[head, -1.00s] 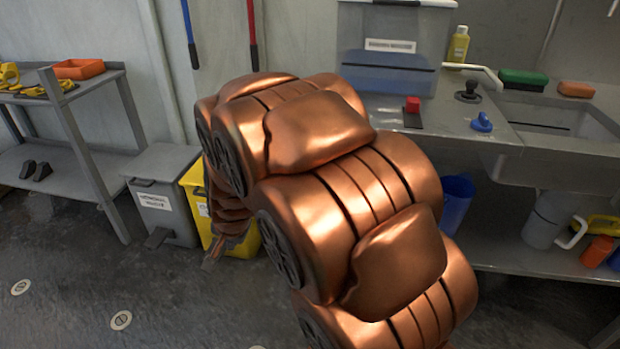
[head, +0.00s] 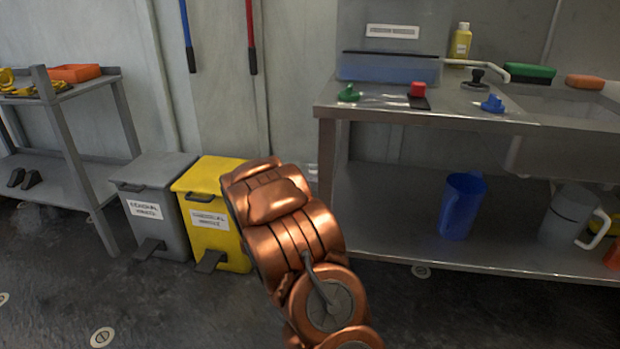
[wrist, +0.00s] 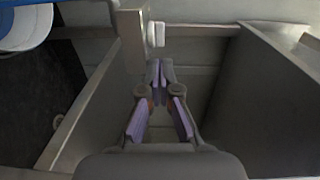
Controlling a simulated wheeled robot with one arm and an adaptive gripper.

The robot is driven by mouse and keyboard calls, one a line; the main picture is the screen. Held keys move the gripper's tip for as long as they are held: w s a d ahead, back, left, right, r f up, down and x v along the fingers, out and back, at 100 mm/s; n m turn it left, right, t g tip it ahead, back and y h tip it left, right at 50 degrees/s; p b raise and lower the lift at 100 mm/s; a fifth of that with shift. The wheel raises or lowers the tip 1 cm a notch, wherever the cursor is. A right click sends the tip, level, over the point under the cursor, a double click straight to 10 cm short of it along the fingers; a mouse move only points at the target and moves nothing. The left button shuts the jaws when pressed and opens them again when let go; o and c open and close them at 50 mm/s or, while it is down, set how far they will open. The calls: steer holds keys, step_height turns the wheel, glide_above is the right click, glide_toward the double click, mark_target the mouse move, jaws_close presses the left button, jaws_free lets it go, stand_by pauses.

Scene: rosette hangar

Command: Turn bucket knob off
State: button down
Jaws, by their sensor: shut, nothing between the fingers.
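A green knob (head: 348,93) is at the left front of the metal counter (head: 325,112). A red knob (head: 417,90) is to its right, and a blue knob (head: 492,104) is farther right near the sink. A dark round knob (head: 475,80) sits behind, by the tap. I cannot tell which of these is the bucket knob. In the wrist view my gripper (wrist: 160,72) is shut and empty, apart from any knob. In the head view my arm hides it.
A yellow pedal bin (head: 220,180) and a grey pedal bin (head: 165,172) stand left of the counter. A blue jug (head: 461,205) and a grey jug (head: 570,215) stand on the counter's lower shelf. The floor at the front left is clear.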

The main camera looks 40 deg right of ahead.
steer(key=b, duration=0.4)
glide_toward(311, 166)
steer(key=shift+h, duration=0.3)
steer(key=x, duration=0.4)
steer(key=shift+d+f, duration=0.15)
steer(key=shift+f, duration=0.1)
steer(key=shift+b+x, duration=0.3)
steer(key=shift+x, duration=1.15)
steer(key=shift+w+r+m+g+h+p, duration=0.15)
steer(key=shift+m+g+h+p, duration=0.15)
steer(key=shift+m+g+p, duration=0.45)
steer(key=shift+w+m+g+h+p, duration=0.15)
steer(key=shift+m+g+h+p, duration=0.15)
steer(key=shift+p, duration=0.7)
